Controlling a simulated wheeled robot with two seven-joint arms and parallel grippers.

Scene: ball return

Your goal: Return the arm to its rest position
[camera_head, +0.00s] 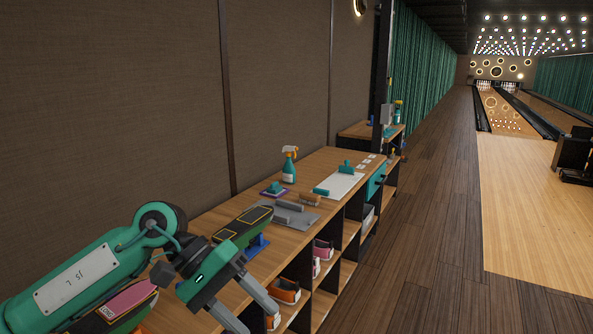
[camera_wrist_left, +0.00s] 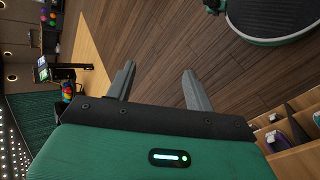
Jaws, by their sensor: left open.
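My left arm (camera_head: 75,280), green with a white plate, comes in from the lower left of the head view beside the wooden counter (camera_head: 215,215). My left gripper (camera_head: 248,308) is open, its two grey fingers pointing down and to the right, near the counter's front edge. In the left wrist view the two fingers of the gripper (camera_wrist_left: 158,72) stand apart with nothing between them and the wood floor beyond. My right gripper is not in view.
Shoes fill cubbies below, such as an orange pair (camera_head: 286,290). The floor (camera_head: 420,230) to the right is clear.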

